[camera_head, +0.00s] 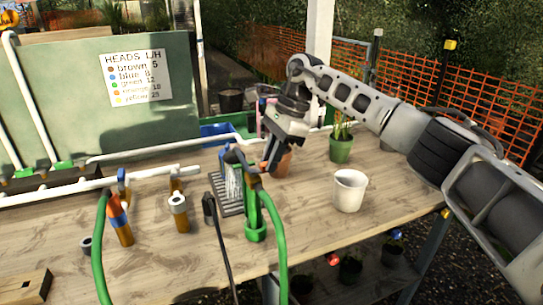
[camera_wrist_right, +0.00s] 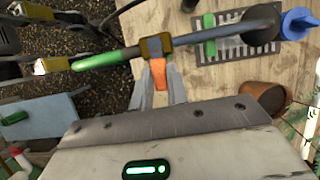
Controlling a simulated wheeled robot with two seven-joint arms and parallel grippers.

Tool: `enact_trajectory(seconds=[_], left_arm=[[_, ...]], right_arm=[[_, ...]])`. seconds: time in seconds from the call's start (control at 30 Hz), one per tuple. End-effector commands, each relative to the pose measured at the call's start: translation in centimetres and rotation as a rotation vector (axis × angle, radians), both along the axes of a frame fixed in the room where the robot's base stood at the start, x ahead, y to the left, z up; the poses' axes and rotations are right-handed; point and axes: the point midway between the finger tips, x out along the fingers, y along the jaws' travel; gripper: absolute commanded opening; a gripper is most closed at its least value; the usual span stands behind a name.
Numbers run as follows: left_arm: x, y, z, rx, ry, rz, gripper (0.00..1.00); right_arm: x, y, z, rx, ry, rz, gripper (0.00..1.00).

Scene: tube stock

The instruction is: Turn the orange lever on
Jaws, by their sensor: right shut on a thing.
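The orange lever (camera_wrist_right: 160,76) sticks out from a brass valve (camera_wrist_right: 155,45) on a dark pipe in the right wrist view. My right gripper (camera_wrist_right: 159,88) has its two fingers on either side of the lever and is shut on it. My left gripper is not in view.
A white mug (camera_head: 349,190) and a potted plant (camera_head: 341,146) stand right of the gripper. A sign (camera_head: 136,78) hangs on the green board. The table's right front is clear.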

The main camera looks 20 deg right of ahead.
Motion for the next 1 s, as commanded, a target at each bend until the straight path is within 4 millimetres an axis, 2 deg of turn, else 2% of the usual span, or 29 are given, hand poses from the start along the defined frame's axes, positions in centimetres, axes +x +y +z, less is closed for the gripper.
enact_trajectory(seconds=[0.1, 0.13, 0.2, 0.47, 0.63, 0.77, 1.0], left_arm=[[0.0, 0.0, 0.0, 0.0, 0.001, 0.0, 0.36], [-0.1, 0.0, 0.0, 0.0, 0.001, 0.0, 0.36], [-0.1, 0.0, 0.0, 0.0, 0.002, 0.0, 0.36], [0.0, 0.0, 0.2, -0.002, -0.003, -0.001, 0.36], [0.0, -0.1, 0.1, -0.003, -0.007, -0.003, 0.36], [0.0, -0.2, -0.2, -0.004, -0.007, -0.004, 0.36], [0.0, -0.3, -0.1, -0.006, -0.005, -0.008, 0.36]], right_arm=[[0.0, 0.0, 0.1, 0.001, -0.001, 0.0, 0.0], [0.0, 0.0, 0.1, 0.001, -0.001, 0.0, 0.21], [0.0, 0.0, 0.1, 0.0, -0.001, 0.0, 0.38], [0.0, 0.0, 0.1, 0.0, -0.001, 0.0, 0.38], [0.1, -0.4, 1.1, 0.0, -0.003, -0.002, 0.38], [0.1, -1.3, 3.4, 0.0, -0.005, -0.003, 0.38], [0.2, -3.5, 9.2, 0.001, -0.005, -0.003, 0.38]])
